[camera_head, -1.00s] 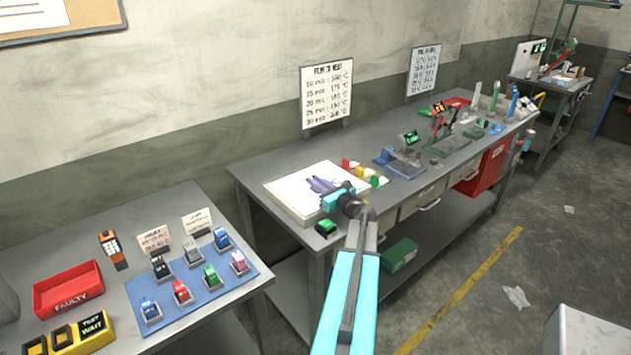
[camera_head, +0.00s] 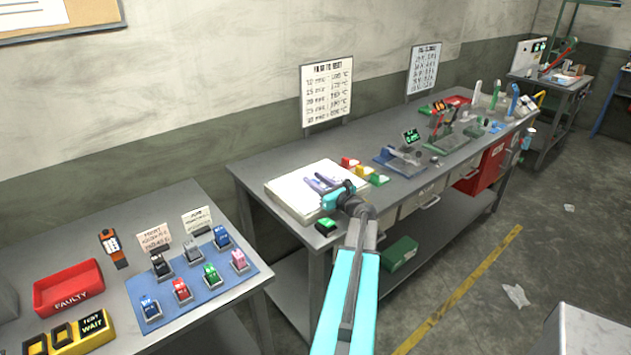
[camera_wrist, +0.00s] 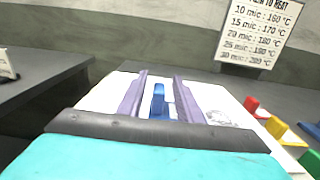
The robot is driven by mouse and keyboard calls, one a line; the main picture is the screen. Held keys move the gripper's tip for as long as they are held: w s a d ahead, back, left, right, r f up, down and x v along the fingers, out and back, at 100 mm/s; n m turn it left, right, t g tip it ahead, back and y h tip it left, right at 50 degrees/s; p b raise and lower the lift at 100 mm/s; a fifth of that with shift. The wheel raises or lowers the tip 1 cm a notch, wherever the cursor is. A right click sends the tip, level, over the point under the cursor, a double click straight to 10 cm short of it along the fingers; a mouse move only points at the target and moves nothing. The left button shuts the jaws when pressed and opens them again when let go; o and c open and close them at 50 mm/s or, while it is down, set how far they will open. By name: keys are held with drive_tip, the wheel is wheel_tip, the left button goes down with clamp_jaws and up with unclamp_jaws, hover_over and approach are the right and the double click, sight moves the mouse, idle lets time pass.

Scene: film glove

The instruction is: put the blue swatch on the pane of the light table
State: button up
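The light table (camera_head: 283,196) is a low white box on the long grey bench, and its white pane also shows in the wrist view (camera_wrist: 100,97). My gripper (camera_head: 320,184) is over the pane. In the wrist view its two purple fingers (camera_wrist: 160,90) stand apart, with a blue swatch (camera_wrist: 159,103) between them. Narrow gaps show on both sides of the swatch, so the gripper looks open around it. The swatch appears to rest on the pane; its lower part is hidden by my gripper's body. In the head view I cannot make out the swatch.
Red, yellow and green blocks (camera_head: 364,171) stand right of the light table. A small black-and-green box (camera_head: 326,226) is at its front corner. On the left table are a blue mat (camera_head: 206,296) with several swatches in holders and a red bin (camera_head: 68,290).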

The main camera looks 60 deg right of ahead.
drive_tip(key=shift+b+v, duration=0.45)
drive_tip(key=shift+v, duration=0.3)
drive_tip(key=b+v, duration=0.3)
drive_tip(key=v, duration=0.7)
drive_tip(key=shift+s, duration=0.1)
drive_tip(key=shift+s+a, duration=0.1)
drive_tip(key=shift+s, duration=0.05)
